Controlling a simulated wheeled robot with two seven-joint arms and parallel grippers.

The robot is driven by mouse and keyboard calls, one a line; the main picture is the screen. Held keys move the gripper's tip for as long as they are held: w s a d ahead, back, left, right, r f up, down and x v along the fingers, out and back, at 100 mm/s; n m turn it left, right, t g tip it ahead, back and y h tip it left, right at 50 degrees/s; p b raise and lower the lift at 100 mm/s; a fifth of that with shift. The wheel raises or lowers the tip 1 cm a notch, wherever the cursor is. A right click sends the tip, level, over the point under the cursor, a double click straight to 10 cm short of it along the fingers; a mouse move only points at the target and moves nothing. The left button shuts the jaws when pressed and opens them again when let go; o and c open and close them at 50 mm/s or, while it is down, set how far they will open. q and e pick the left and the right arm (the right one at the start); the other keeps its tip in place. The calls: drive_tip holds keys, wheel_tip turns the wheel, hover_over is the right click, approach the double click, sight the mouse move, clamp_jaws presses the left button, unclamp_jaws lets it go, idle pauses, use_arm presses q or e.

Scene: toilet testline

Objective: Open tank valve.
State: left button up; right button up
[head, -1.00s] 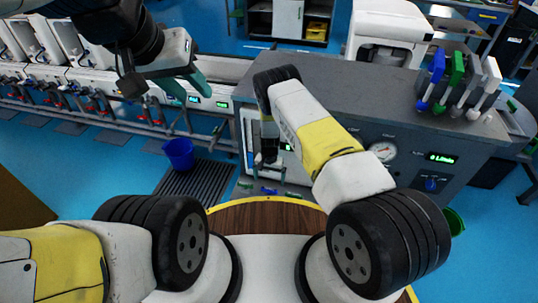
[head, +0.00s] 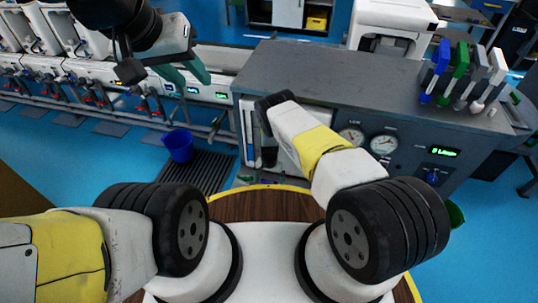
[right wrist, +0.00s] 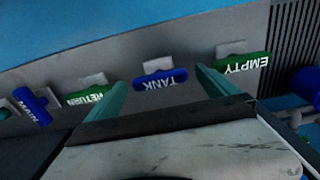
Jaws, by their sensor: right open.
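The blue TANK valve handle (right wrist: 158,79) shows in the right wrist view on the panel, its label upside down. My right gripper (right wrist: 161,88) is open, with one teal finger on each side of the TANK handle. I cannot tell whether the fingers touch it. In the head view my right gripper is mostly hidden behind my own arm, at the left end of the grey test bench (head: 330,85). My left gripper (head: 196,87) has its teal fingers apart and empty, near the toilet row at upper left.
Beside TANK are the green RETURN handle (right wrist: 87,96), blue MAIN handle (right wrist: 32,106) and green EMPTY handle (right wrist: 242,63). A blue bucket (head: 179,146) stands on the floor by a dark grate (head: 205,172). Gauges (head: 384,145) sit on the bench front.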

drive_tip(key=c, duration=1.4)
drive_tip(key=shift+o, duration=0.2)
drive_tip(key=shift+n, duration=0.3)
drive_tip(key=n, duration=0.3)
drive_tip(key=shift+n, duration=0.3)
drive_tip(key=shift+s+n, duration=0.1)
drive_tip(key=shift+n, duration=1.7)
